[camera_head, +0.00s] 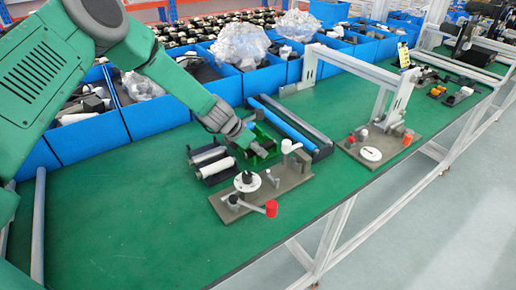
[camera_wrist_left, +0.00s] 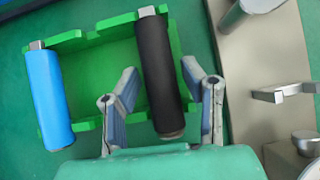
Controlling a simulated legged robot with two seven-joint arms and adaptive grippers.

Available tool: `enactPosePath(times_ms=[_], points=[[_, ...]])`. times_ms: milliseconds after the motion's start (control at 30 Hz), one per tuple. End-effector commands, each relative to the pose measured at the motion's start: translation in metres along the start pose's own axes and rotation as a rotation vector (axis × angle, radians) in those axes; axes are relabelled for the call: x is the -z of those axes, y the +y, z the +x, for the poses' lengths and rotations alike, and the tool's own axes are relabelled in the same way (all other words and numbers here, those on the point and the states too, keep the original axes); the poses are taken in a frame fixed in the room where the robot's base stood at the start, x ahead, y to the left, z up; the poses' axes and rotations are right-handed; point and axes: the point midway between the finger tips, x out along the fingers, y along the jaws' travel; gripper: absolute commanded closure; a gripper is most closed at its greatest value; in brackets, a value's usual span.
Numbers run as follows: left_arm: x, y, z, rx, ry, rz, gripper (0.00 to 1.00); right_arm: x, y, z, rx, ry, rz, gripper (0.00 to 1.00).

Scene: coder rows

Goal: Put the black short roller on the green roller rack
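The green roller rack (camera_wrist_left: 105,62) fills the upper left of the left wrist view, and part of it shows in the head view (camera_head: 264,153). The black short roller (camera_wrist_left: 157,75) lies lengthwise along the rack's right side and appears to rest on it. A blue roller (camera_wrist_left: 48,98) lies along the rack's left side. My left gripper (camera_wrist_left: 160,72) is open, with one finger on each side of the black roller and small gaps visible. In the head view my left gripper (camera_head: 245,138) is low over the rack and hides part of it. My right gripper is not in view.
A dark rack with rollers (camera_head: 212,160) stands left of the green rack. A grey fixture plate (camera_head: 285,180) with a red-knobbed handle is close on the right. A long blue roller (camera_head: 283,123) lies behind. Blue bins (camera_head: 158,117) line the back. The front left tabletop is clear.

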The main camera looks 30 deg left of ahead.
Motion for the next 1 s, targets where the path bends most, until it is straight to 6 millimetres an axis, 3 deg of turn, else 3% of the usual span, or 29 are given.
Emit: enactPosePath(times_ms=[433, 800, 1000], points=[[-0.001, 0.001, -0.009, -0.001, -0.001, 0.000, 0.51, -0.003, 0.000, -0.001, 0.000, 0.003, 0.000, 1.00], [-0.001, 0.002, -0.082, -0.001, -0.003, -0.001, 0.51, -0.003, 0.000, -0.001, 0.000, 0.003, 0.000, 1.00], [-0.001, 0.002, -0.110, 0.000, -0.001, 0.000, 0.51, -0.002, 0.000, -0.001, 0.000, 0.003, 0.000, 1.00]])
